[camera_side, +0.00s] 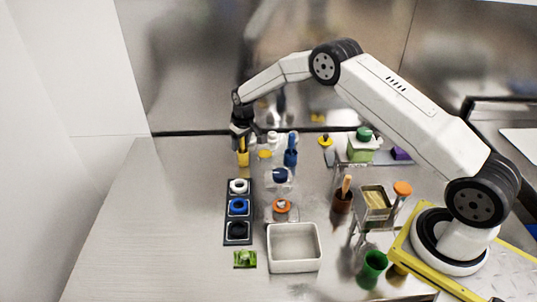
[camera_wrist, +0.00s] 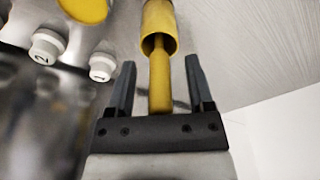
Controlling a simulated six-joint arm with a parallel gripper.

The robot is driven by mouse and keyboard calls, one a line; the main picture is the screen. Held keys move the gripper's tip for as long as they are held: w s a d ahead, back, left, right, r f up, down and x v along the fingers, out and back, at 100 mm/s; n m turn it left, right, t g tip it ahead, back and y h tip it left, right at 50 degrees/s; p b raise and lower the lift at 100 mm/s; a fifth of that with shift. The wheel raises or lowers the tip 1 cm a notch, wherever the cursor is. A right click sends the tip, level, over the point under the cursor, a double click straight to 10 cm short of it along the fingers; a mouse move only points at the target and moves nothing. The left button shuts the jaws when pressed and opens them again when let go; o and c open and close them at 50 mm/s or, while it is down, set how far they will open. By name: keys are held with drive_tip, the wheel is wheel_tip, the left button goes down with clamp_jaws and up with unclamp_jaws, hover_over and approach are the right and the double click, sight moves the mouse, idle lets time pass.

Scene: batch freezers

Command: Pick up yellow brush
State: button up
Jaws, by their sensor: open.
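The yellow brush (camera_wrist: 159,75) stands in a yellow cup (camera_wrist: 158,22) in the wrist view, with its handle sticking out between my open fingers. My gripper (camera_wrist: 156,80) has one finger on each side of the handle, with a gap visible on both sides. In the side view the yellow cup (camera_side: 243,158) is at the back left of the table, and my gripper (camera_side: 243,138) is right above it. There the brush is mostly hidden by my gripper.
A blue brush holder (camera_side: 291,155) and white-capped bottles (camera_wrist: 103,66) stand close beside the yellow cup. A dark rack (camera_side: 226,222) with several rings, a white bin (camera_side: 294,268) and a green packet (camera_side: 245,259) lie nearer the front. The table's left side is clear.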

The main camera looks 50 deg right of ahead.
clamp_jaws()
drive_tip(key=shift+r, duration=5.05)
